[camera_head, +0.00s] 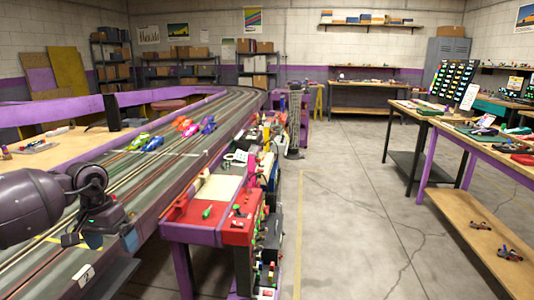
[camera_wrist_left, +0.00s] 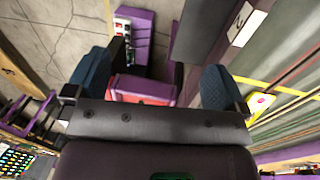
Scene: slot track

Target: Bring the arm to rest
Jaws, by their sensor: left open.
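My left arm (camera_head: 40,205) reaches in from the left over the slot track (camera_head: 120,190). My left gripper (camera_head: 100,240) hangs above the near end of the track, left of a purple side stand with a red top (camera_head: 235,228). In the left wrist view, the two blue fingertips of my left gripper (camera_wrist_left: 155,82) are spread wide apart with nothing between them. The red and purple stand (camera_wrist_left: 140,88) shows beyond that gap. My right gripper is in neither view.
Several slot cars (camera_head: 152,144) stand farther along the track. The side stand carries tools and small parts. A workbench (camera_head: 489,150) with a lower shelf is at the right. The concrete floor (camera_head: 350,210) between is clear.

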